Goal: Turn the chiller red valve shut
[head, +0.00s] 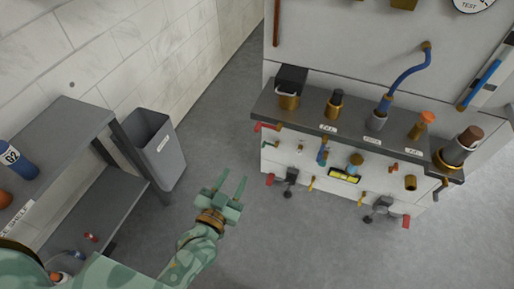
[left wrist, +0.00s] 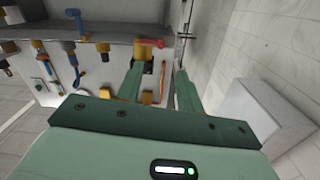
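A red valve handle (head: 267,126) sticks out at the left end of the equipment panel, just under the grey shelf edge. In the left wrist view, a red handle (left wrist: 149,42) on a brass body shows beyond my fingers, near the left fingertip in the picture. I cannot read a label that names the chiller. My left gripper (head: 232,181) is open and empty, over the floor, to the left of and below the red handle in the head view. It is apart from the panel. In the left wrist view its fingers (left wrist: 164,72) are spread. My right gripper is not in view.
The grey shelf (head: 350,126) carries several brass fittings. More red knobs (head: 270,180) (head: 406,222) sit low on the panel. A grey bin (head: 165,157) and a dark rack (head: 75,125) with a blue bottle (head: 18,160) stand at left. Floor between is clear.

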